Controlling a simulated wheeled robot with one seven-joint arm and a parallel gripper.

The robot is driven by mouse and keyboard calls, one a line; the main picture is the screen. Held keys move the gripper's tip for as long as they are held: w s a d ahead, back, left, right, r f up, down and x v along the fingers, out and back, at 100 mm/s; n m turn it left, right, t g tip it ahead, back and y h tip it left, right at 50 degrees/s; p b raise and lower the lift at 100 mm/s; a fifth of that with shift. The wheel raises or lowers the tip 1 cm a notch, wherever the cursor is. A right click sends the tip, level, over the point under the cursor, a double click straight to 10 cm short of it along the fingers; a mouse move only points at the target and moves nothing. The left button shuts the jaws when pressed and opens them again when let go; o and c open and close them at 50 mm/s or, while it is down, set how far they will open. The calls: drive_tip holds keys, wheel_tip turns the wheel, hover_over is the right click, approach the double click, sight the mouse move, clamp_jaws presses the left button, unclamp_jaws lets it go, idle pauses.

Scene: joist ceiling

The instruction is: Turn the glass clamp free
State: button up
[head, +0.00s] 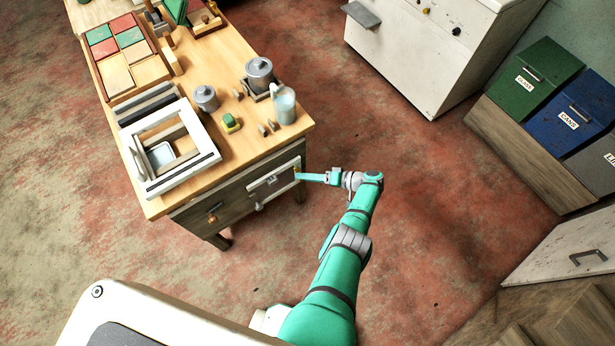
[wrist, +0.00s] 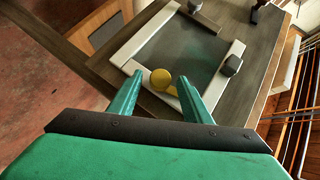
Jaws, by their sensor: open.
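A pane of glass (wrist: 185,50) sits in a white frame on the cabinet front in the wrist view. A round yellow piece (wrist: 161,78), which looks like the glass clamp, sits at the frame's near edge. Part of it continues to the right, behind my right finger. My gripper (wrist: 160,76) is open, with one green finger on either side of the yellow piece. I cannot tell whether the fingers touch it. In the head view my gripper (head: 300,176) reaches the right end of the framed panel (head: 270,184) on the bench's front.
The wooden bench (head: 250,150) carries a white window-like frame (head: 196,122), grey pots and a jug (head: 284,106). A white cabinet (head: 410,50) and bins stand beyond. The floor right of the bench is clear.

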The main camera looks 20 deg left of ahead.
drive_tip(key=shift+d, duration=0.1)
drive_tip(key=v, duration=1)
drive_tip(key=shift+d, duration=0.3)
wheel_tip(320, 180, down, 3)
drive_tip(key=s+a+n+t+h, duration=0.2)
drive_tip(key=s+n+t+h, duration=0.1)
drive_tip(key=h, duration=0.1)
drive_tip(key=s+a+r+n+t+h, duration=0.2)
drive_tip(key=s+a+r+t+h, duration=0.1)
drive_tip(key=r, duration=0.5)
drive_tip(key=x, duration=1)
drive_tip(key=shift+w+a, duration=0.2)
drive_tip(key=shift+a, duration=0.2)
drive_tip(key=shift+f, duration=0.15)
